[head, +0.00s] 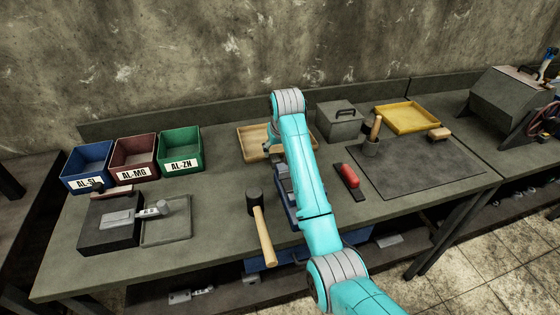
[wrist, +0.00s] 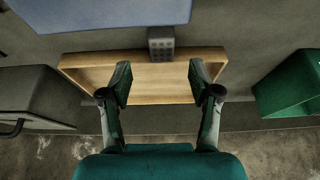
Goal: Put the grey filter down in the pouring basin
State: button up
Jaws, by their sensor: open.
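A small grey block with rows of holes, which looks like the filter (wrist: 161,44), shows in the wrist view, across the rim of a wooden tray (wrist: 160,88). I cannot tell whether it touches the tray or what it rests on. My gripper (wrist: 160,80) is open, with its two fingers apart and nothing gripped; the filter shows just beyond the fingertips, centred between them. A blue-grey surface (wrist: 100,12) fills the top of the wrist view. In the head view my arm hides the filter and much of a blue item (head: 283,190). I cannot make out the pouring basin.
Blue (head: 86,165), red (head: 134,158) and green (head: 180,152) bins stand left of the wooden tray (head: 249,144). A grey lidded box (head: 338,121) stands right of it. A mallet (head: 262,228) and a red-handled tool (head: 349,178) lie nearby. The front-left table is partly clear.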

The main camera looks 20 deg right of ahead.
aim_at(275, 157)
jog(key=shift+x, duration=3.25)
jog(key=shift+a, duration=0.1)
grip_shut()
